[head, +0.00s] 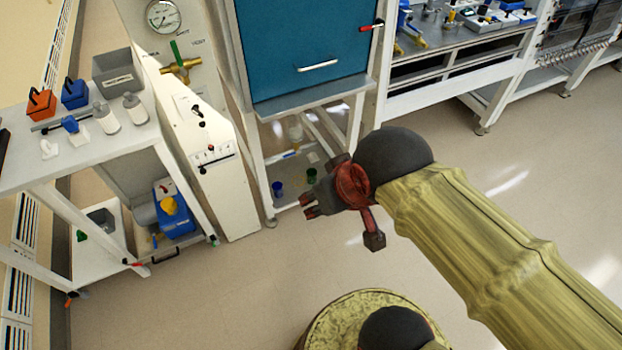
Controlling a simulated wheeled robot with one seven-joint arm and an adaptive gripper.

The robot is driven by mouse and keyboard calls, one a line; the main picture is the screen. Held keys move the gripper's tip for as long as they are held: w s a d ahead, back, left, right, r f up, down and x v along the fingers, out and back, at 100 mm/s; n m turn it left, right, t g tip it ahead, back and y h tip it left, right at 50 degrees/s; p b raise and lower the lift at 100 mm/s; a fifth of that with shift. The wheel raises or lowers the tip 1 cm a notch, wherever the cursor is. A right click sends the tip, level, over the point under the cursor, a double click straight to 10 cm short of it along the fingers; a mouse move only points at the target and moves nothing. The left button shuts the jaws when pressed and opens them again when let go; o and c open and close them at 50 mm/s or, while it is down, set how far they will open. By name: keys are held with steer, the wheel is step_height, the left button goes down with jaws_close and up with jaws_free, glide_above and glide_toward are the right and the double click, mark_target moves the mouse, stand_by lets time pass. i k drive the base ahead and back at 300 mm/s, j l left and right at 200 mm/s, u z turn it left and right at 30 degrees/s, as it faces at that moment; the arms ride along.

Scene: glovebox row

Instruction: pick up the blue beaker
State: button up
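A small blue beaker (277,188) stands on the low shelf under the teal-fronted cabinet, near the shelf's front left. My gripper (306,205) is to the right of the beaker and a little lower in the picture, pointing left. Its dark red fingers are apart with a gap between them and nothing in it. No contact with the beaker shows.
A green beaker (311,174) stands on the same shelf, close above my gripper in the picture. White frame legs (258,165) border the shelf. A white panel with a gauge (163,16) stands to the left. The floor (240,280) in front is clear.

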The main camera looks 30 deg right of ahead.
mark_target(277, 188)
steer(key=i+j, duration=0.2)
steer(key=i, duration=0.2)
steer(key=i+j, duration=0.2)
steer(key=i, duration=0.25)
steer(key=z, duration=0.05)
